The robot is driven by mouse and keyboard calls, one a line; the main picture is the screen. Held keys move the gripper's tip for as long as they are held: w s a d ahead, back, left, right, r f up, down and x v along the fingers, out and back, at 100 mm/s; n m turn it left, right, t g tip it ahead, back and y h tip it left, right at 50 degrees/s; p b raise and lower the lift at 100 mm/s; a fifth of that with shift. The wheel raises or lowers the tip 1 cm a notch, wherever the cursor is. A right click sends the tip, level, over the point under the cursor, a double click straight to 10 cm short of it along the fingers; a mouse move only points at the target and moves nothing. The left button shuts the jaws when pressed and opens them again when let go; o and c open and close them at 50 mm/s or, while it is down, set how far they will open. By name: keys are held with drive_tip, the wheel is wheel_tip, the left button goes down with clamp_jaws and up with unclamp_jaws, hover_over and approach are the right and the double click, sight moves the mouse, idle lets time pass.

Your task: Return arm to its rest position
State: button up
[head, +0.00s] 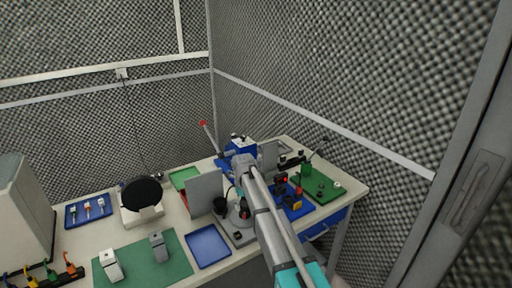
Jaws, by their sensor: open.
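My arm reaches from the bottom of the head view up and over the workbench (218,258). Its grey links end in a joint near the middle of the view. What looks like my gripper (243,211) is a small dark shape below that joint, over the bench and partly behind the arm. It is open, and I see nothing held in it. The fingertips are too small to make out clearly.
Near the arm stand a grey upright panel (205,193), a blue device (240,146) and a blue tray (208,246). A green mat (176,262) lies to the left, a green board (322,187) to the right. Foam walls (330,80) close in the bench behind and right.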

drive_tip(key=s+d+n, duration=2.4)
drive_tip(key=s+n, duration=0.2)
drive_tip(key=shift+s+d, duration=0.15)
idle(2.7)
